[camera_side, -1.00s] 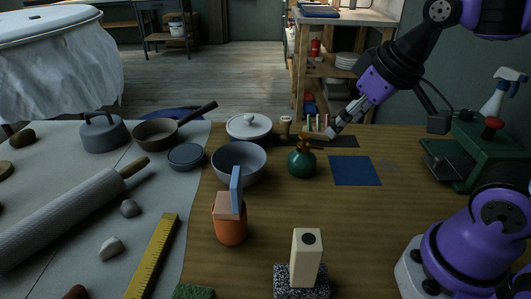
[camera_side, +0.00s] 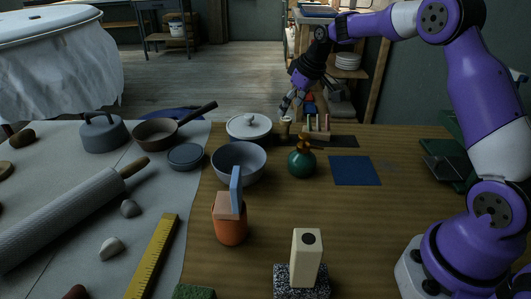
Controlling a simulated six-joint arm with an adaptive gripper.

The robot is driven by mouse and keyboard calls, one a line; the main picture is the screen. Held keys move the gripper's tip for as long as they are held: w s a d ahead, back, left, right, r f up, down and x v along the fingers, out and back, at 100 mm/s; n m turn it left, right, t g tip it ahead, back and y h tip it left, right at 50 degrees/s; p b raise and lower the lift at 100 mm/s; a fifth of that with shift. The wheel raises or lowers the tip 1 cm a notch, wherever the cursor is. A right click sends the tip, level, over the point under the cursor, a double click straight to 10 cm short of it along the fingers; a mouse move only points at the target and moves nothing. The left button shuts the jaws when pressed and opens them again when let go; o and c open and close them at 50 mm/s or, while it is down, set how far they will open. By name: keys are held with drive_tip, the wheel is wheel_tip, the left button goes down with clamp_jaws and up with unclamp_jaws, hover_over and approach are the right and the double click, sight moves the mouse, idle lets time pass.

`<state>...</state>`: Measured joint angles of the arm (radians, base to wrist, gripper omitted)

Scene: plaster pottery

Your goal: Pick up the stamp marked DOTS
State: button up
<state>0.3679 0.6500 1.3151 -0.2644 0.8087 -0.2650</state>
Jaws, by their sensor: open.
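My gripper (camera_side: 285,106) is at the back of the table, pointing down and to the left. It is just above a small tan knobbed piece (camera_side: 285,127) that looks like a stamp, and no hold on it shows. A small wooden rack (camera_side: 317,134) with several upright pegs or stamp handles stands just right of that piece. No lettering is legible at this size, so I cannot tell which piece is marked DOTS. A cream block (camera_side: 306,257) with a dark round spot near its top stands upright on a speckled base at the front.
A lidded white pot (camera_side: 249,127) is close left of my gripper. A blue mat (camera_side: 355,170) lies right. An orange pot (camera_side: 230,228) is in front. The right-centre tabletop is mostly clear.

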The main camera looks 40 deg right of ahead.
sight(286, 119)
drive_tip(key=x, duration=0.6)
drive_tip(key=shift+d, duration=0.25)
drive_tip(key=shift+s, duration=0.1)
drive_tip(key=c, duration=1.1)
